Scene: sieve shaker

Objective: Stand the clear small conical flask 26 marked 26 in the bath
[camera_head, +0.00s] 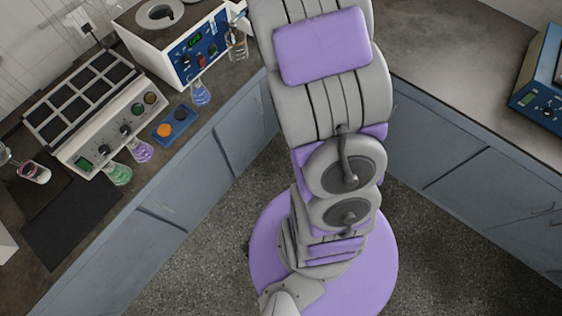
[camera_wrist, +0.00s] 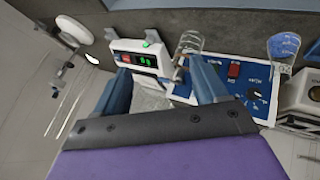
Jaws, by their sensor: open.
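A clear conical flask (camera_head: 237,47) stands on the left bench beside the white unit's right end. It also shows in the wrist view (camera_wrist: 189,43), just beyond my right finger; its marking is not readable. My gripper (camera_wrist: 160,72) is open, with a finger on each side of the picture and nothing seen held between them. In the head view its jaws are mostly hidden or out of frame. A white unit with a round ring top (camera_head: 150,38) and a grid-topped unit (camera_head: 80,100) stand on the left bench; I cannot tell which is the bath.
A blue-liquid flask (camera_head: 201,93), a purple flask (camera_head: 140,150) and a green flask (camera_head: 118,174) stand along the bench front. A blue tray (camera_head: 176,124) with orange and dark round items lies between. A dark mat (camera_head: 70,222) is clear. The right bench (camera_head: 450,60) is mostly bare.

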